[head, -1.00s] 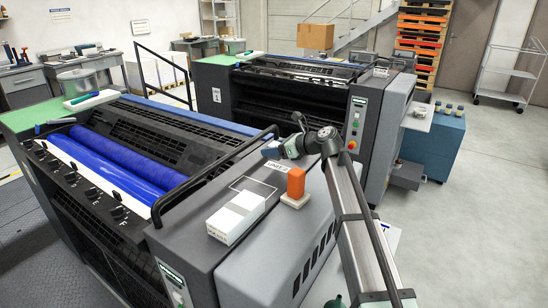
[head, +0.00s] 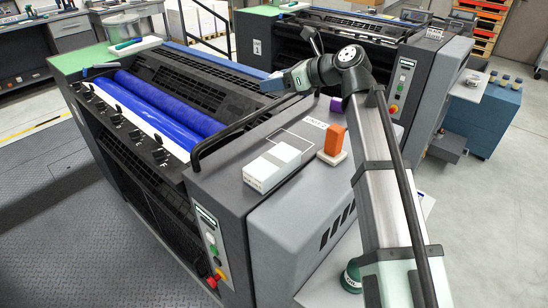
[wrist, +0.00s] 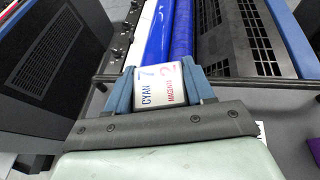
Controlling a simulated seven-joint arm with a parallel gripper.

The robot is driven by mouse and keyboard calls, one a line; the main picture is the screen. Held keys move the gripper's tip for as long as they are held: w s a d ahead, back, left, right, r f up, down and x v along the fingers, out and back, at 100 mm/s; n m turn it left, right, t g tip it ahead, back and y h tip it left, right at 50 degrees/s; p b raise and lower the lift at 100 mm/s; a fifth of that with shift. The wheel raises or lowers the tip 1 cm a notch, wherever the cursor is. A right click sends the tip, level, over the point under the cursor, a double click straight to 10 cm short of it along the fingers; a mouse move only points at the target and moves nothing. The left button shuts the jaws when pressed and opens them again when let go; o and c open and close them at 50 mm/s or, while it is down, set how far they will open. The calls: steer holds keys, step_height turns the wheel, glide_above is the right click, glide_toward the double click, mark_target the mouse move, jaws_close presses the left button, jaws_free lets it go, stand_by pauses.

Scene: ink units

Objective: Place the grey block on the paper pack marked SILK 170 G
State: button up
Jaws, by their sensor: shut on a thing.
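My gripper (wrist: 160,88) shows in the wrist view with its blue fingers on either side of a pale piece (wrist: 158,95) printed "CYAN 7" and "MAGENTA 2". It is shut on this piece. I cannot tell whether this is the grey block. In the head view my gripper (head: 276,82) is above the near press's far side, and what it holds is hidden. Print on one pack is too small to read. I see no other clearly grey block.
An orange block (head: 335,140) stands on a pale pad right of the packs. A purple block (head: 337,104) is behind it. A black rail (head: 235,127) arches beside the blue rollers (head: 165,105). An outlined patch (head: 297,137) behind the packs looks clear.

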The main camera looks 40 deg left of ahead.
steer(key=n+g, duration=0.2)
glide_above(270, 159)
step_height(270, 159, down, 2)
steer(key=shift+h, duration=0.3)
steer(key=shift+a+f, duration=0.1)
steer(key=shift+f, duration=5.1)
steer(key=shift+f, duration=0.1)
steer(key=o, duration=1)
steer(key=shift+r, duration=0.2)
steer(key=shift+g, duration=0.3)
steer(key=v, duration=1.2)
